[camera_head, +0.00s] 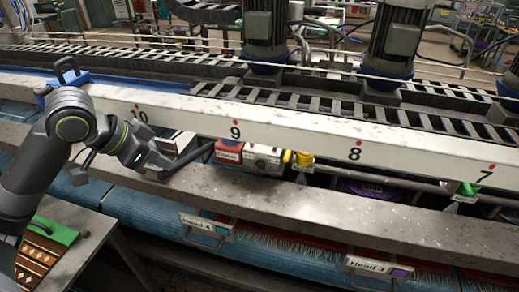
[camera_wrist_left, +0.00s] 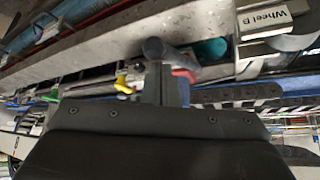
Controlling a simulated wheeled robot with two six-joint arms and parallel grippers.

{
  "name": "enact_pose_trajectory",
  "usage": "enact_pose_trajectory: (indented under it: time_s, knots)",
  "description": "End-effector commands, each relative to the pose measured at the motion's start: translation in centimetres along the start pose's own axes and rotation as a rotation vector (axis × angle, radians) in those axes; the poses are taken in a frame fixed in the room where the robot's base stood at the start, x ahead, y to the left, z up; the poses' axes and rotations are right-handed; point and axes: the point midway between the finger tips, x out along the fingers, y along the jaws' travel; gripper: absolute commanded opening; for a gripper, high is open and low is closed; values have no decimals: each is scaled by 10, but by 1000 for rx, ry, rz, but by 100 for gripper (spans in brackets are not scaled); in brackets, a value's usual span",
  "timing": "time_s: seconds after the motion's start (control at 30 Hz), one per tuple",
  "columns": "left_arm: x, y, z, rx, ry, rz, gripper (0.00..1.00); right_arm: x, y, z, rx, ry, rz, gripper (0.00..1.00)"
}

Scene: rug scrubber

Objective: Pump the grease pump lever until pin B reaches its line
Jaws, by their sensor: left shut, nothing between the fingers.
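The grease pump (camera_head: 228,152) is a red box joined to a grey metal block (camera_head: 262,158), under the white rail near number 9. Its dark lever (camera_head: 195,154) slopes down left from the red box toward my left gripper (camera_head: 168,166). The gripper is shut with nothing between its fingers, at the lever's outer end; I cannot tell whether they touch. In the left wrist view, the shut fingers (camera_wrist_left: 168,85) are close to a dark rounded bar end (camera_wrist_left: 154,48), probably the lever. Pin B and its line are too small to make out. My right gripper is out of view.
A yellow cap (camera_head: 302,158) stands just right of the pump. The grey ledge (camera_head: 330,205) runs along the front, with blue rollers below. A plate marked "Wheel B" (camera_wrist_left: 267,18) shows in the wrist view. A patterned rug sample (camera_head: 38,255) lies at lower left.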

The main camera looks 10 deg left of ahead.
Motion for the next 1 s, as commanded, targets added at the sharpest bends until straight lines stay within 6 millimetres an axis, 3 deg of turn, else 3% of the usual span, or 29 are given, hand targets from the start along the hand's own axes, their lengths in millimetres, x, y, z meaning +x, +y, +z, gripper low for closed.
enact_pose_trajectory:
  time_s: [0.87, 1.0]
  knots:
    - [46, 0, 32, -1, -2, 1, 0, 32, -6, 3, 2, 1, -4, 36]
    - [37, 0, 26, -1, -1, -1, 0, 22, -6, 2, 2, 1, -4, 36]
